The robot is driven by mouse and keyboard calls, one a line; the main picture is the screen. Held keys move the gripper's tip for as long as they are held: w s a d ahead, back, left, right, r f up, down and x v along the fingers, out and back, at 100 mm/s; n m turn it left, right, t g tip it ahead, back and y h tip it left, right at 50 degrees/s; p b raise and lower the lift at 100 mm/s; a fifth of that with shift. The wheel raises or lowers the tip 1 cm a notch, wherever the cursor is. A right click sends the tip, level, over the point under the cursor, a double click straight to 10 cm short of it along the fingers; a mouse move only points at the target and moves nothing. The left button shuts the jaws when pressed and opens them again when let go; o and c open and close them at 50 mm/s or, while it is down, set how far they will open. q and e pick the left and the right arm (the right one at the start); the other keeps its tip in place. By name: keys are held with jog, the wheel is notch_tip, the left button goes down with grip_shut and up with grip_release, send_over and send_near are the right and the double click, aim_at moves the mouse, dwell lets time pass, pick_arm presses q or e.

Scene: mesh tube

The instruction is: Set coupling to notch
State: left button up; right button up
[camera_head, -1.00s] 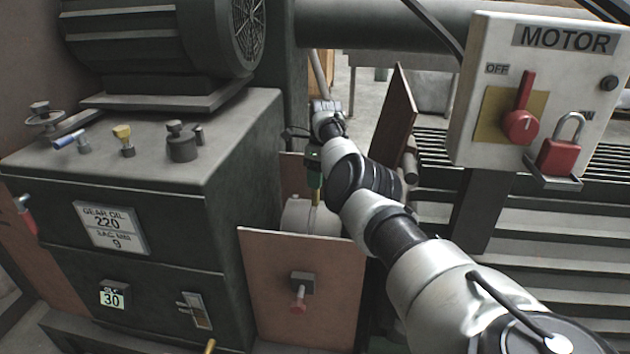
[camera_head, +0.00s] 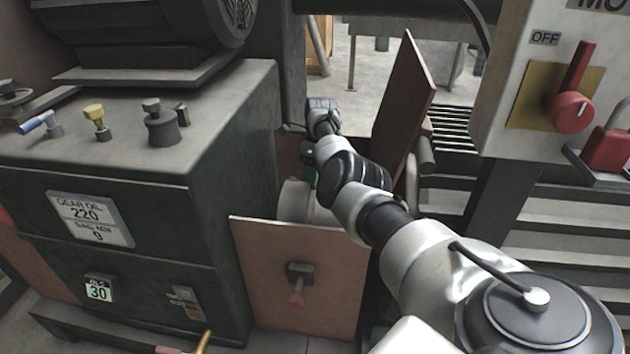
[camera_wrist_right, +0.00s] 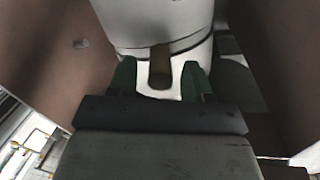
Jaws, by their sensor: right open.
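The coupling, a pale cylinder (camera_head: 296,202), sits low between the dark gearbox and the brown panels in the head view, partly hidden by my right arm. In the right wrist view the coupling (camera_wrist_right: 165,22) fills the top middle, with a dark seam and a short brown peg (camera_wrist_right: 160,66) standing out from it. My right gripper (camera_wrist_right: 158,78) is open, with one green finger on each side of the peg; I cannot tell whether they touch it. In the head view the right gripper (camera_head: 308,168) is mostly hidden behind my arm. I cannot make out a notch. My left gripper is out of view.
A hinged brown panel (camera_head: 405,100) stands upright right of my arm, and a lower brown panel (camera_head: 295,310) stands in front of the coupling. The gearbox (camera_head: 120,215) blocks the left. The motor box (camera_head: 545,70) has a red switch (camera_head: 570,110) and padlock (camera_head: 607,150).

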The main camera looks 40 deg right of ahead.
jog(key=shift+a+f, duration=0.2)
jog(key=shift+f, duration=0.95)
grip_shut()
